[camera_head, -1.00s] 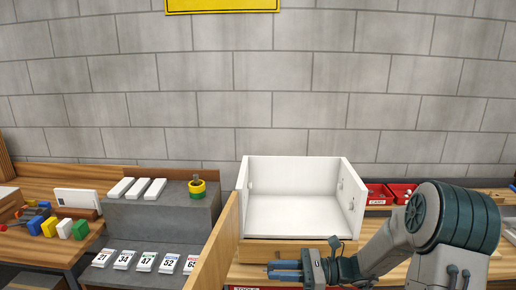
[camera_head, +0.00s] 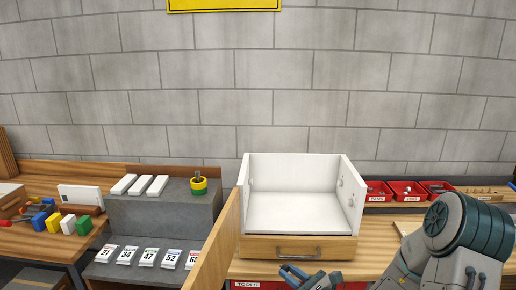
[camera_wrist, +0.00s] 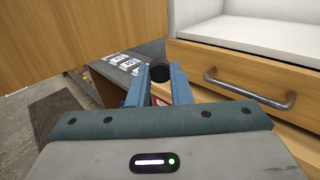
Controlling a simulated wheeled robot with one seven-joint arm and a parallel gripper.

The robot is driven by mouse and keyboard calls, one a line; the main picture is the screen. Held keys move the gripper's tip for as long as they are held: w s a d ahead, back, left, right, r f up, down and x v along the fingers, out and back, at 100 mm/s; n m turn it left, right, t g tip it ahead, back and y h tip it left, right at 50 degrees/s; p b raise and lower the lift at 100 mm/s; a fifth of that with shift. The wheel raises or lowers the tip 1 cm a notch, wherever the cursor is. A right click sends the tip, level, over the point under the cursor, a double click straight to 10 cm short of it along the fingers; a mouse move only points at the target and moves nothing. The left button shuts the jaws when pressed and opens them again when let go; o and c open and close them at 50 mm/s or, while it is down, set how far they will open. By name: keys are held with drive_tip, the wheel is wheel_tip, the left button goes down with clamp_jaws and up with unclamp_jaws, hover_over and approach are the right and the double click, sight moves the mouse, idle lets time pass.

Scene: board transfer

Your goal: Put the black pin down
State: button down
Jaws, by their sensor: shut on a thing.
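The black pin (camera_wrist: 160,71) shows in the wrist view as a dark round end between the tips of my gripper (camera_wrist: 160,80). My gripper is shut on it and holds it up in front of the wooden drawer (camera_wrist: 215,65) with its metal handle. In the head view my gripper (camera_head: 294,277) is at the bottom, below the drawer of the white open box (camera_head: 295,212). The pin cannot be made out in the head view.
A wooden panel (camera_head: 218,235) stands left of the box. A grey stepped block (camera_head: 160,213) carries white blocks, a yellow-green ring and numbered cards. Red bins (camera_head: 406,191) stand at the right back. Wooden bench top (camera_head: 375,255) is free right of the box.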

drive_tip(key=s+d+f+m+t+h, duration=0.1)
drive_tip(key=d+f+m+t+h, duration=0.1)
drive_tip(key=f+m+h, duration=0.2)
drive_tip(key=s+d+f+m+t+h, duration=0.2)
drive_tip(key=d+f+m+h, duration=0.1)
drive_tip(key=f+h, duration=0.5)
drive_tip(key=shift+d+f+m+t, duration=0.2)
drive_tip(key=shift+d+m+t, duration=0.15)
drive_tip(key=shift+m, duration=0.35)
drive_tip(key=shift+f, duration=0.15)
drive_tip(key=shift+d, duration=0.1)
drive_tip(key=shift+s, duration=0.15)
